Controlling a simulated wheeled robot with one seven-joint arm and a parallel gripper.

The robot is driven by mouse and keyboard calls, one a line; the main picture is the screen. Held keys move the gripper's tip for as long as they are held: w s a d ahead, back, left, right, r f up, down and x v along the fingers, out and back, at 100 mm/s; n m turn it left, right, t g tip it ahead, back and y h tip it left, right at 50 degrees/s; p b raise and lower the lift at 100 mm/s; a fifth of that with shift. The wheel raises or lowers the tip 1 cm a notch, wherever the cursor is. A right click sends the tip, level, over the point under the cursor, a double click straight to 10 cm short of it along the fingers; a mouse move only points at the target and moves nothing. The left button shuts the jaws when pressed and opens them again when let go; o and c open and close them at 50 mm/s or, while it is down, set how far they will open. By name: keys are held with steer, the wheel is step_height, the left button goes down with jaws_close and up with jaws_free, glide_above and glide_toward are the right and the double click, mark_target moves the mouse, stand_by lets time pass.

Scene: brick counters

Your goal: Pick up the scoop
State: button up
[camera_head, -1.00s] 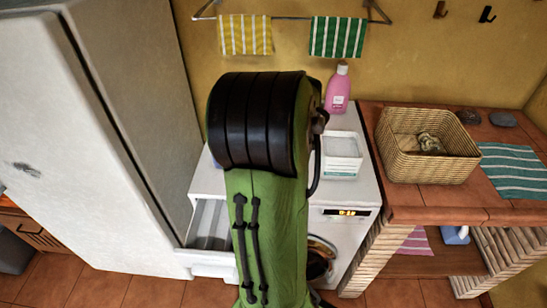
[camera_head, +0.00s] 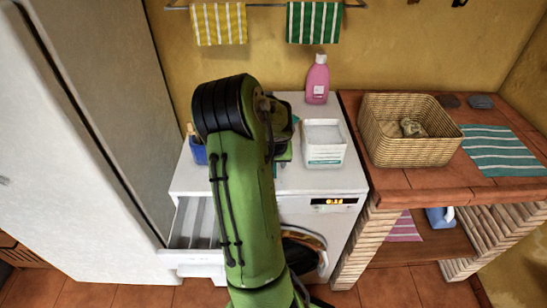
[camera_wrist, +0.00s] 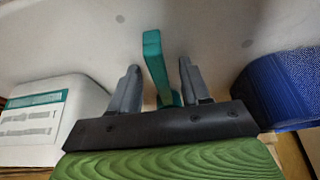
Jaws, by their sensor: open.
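The scoop (camera_wrist: 155,55) shows in the wrist view as a teal, handle-like bar. My gripper (camera_wrist: 159,67) is open, with one grey finger on each side of the bar. A gap shows on both sides, so the fingers do not look closed on it. The scoop's far end runs down behind the gripper's dark palm and is hidden. In the head view a small teal bit (camera_head: 296,120) shows beside my arm, above the washing machine (camera_head: 325,180); my arm hides most of that spot.
A white box of powder (camera_head: 323,143) stands right of my arm and shows at left in the wrist view (camera_wrist: 45,115). A blue container (camera_head: 198,152) is on the left. A pink bottle (camera_head: 317,80) stands behind. The detergent drawer (camera_head: 190,240) is pulled out. A wicker basket (camera_head: 408,130) sits on the counter.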

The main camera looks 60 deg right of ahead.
steer(key=shift+c, duration=0.5)
jaws_close()
steer(key=shift+r, duration=0.1)
